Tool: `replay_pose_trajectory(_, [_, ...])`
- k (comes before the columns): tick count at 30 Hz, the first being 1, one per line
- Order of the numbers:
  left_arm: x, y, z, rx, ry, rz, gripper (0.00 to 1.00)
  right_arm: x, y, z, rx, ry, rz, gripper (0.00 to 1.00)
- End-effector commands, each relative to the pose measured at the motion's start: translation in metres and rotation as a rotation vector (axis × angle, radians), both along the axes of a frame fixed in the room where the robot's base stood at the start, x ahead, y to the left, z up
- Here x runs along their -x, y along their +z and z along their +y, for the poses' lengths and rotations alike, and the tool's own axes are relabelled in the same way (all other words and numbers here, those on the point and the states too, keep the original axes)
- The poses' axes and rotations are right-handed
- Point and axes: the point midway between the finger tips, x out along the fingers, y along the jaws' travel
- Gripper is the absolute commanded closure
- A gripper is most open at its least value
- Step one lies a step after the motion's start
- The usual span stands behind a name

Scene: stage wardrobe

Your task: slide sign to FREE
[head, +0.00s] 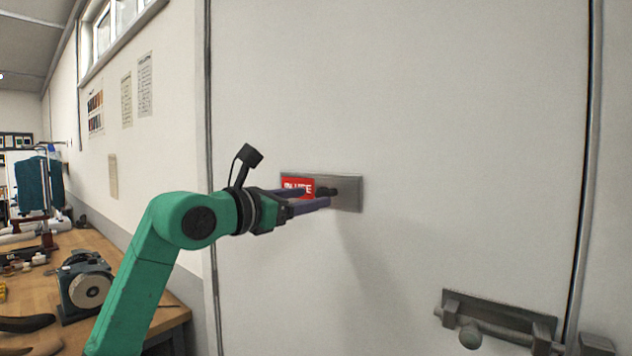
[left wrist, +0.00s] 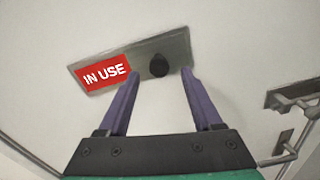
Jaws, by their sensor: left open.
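The sign is a grey metal plate (head: 348,199) on the pale door, with a red panel (head: 298,187) reading "IN USE" at its left end. In the left wrist view the red panel (left wrist: 103,74) and the plate (left wrist: 176,47) show clearly. A dark knob (left wrist: 158,66) sits right of the red panel; in the head view the knob (head: 328,191) is partly hidden by my fingers. My left gripper (head: 328,197) is open at the plate. In the left wrist view its purple fingertips (left wrist: 160,74) lie on either side of the knob, with gaps. My right gripper is not in view.
A metal bolt latch (head: 497,320) is on the door at the lower right, beside a vertical metal edge. A wooden workbench (head: 110,247) with a grinder-like machine (head: 86,286) stands at the left. The door (head: 450,110) around the sign is otherwise clear.

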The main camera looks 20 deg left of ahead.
Motion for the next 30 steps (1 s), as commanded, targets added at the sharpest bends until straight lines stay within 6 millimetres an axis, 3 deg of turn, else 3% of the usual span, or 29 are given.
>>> replay_pose_trajectory(1, [-0.01,0.005,-0.005,0.002,-0.003,0.003,0.33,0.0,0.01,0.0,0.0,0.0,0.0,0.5])
replay_pose_trajectory(5, [-0.025,0.002,-0.011,0.0,-0.001,0.001,0.33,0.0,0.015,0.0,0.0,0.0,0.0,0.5])
replay_pose_trajectory(13, [-0.029,-0.001,-0.013,0.0,0.0,0.0,0.33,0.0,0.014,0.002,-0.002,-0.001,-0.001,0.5])
replay_pose_trajectory(14, [-0.029,-0.001,-0.013,0.0,0.0,0.0,0.37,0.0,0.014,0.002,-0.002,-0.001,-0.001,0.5])
replay_pose_trajectory(18, [-0.029,-0.001,-0.013,0.0,-0.001,0.0,0.91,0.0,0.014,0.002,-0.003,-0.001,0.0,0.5])
replay_pose_trajectory(19, [-0.029,-0.001,-0.013,0.0,-0.001,0.0,1.0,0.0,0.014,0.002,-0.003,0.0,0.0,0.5])
replay_pose_trajectory(30, [-0.029,-0.001,-0.013,0.001,-0.001,0.001,1.0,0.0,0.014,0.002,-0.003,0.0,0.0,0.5])
